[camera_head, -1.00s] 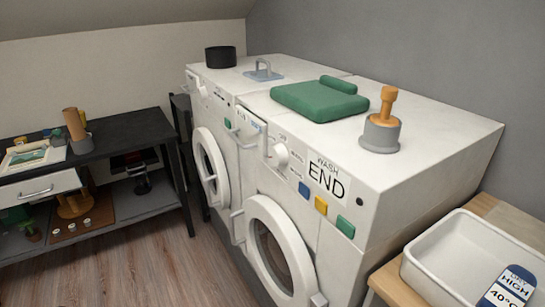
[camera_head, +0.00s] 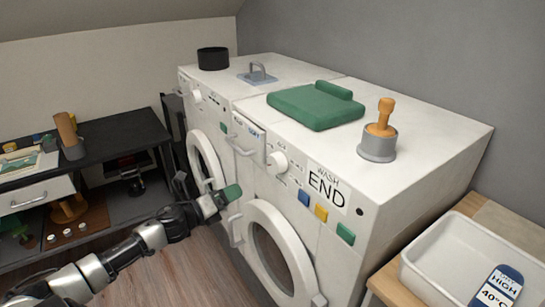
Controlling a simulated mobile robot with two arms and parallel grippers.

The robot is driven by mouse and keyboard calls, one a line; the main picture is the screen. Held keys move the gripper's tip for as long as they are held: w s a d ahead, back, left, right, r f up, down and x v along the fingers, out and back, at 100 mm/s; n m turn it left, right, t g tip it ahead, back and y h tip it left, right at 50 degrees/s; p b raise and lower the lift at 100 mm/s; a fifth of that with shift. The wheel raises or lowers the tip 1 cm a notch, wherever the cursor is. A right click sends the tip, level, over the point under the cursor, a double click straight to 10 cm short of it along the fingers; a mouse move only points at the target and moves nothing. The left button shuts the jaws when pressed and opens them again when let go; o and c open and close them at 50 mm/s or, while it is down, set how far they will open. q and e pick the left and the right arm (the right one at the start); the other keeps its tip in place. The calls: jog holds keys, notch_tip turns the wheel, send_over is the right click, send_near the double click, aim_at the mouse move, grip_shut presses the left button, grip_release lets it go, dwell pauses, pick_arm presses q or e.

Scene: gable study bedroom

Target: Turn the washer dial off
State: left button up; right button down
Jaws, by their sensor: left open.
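The nearer white machine has a panel reading "WASH END" (camera_head: 326,186). Its round white dial (camera_head: 278,163) sits on the front, left of that panel and right of the handled drawer (camera_head: 246,143). The dial's exact setting is too small to read. My left gripper (camera_head: 203,196) is open in front of the machines, below and left of the dial and apart from it. A green piece (camera_head: 231,192) shows at its tip; I cannot tell whether it is part of the gripper. My right gripper is not in view.
Blue, yellow (camera_head: 321,212) and green buttons line the lower panel. Round doors (camera_head: 279,250) protrude below. A white basin (camera_head: 462,258) stands right, a black shelf table (camera_head: 120,137) left.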

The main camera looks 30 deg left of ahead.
aim_at(272, 163)
pick_arm(q)
jog(key=d+r+m+h, duration=0.35)
jog(key=r+m, duration=0.25)
jog(key=r, duration=0.3)
jog(key=p+x, duration=0.1)
jog(key=x, duration=0.2)
jog(key=p+x, duration=0.1)
jog(key=x, duration=0.2)
jog(key=p+x, duration=0.1)
jog(key=x, duration=0.2)
jog(key=shift+w+d+f+p, duration=0.2)
jog(key=shift+w+f+p, duration=0.05)
jog(key=shift+w+p, duration=0.1)
jog(key=shift+w+d+f, duration=0.15)
jog(key=shift+w+d, duration=0.15)
jog(key=shift+w, duration=0.3)
jog(key=shift+n, duration=0.3)
jog(key=c, duration=0.9)
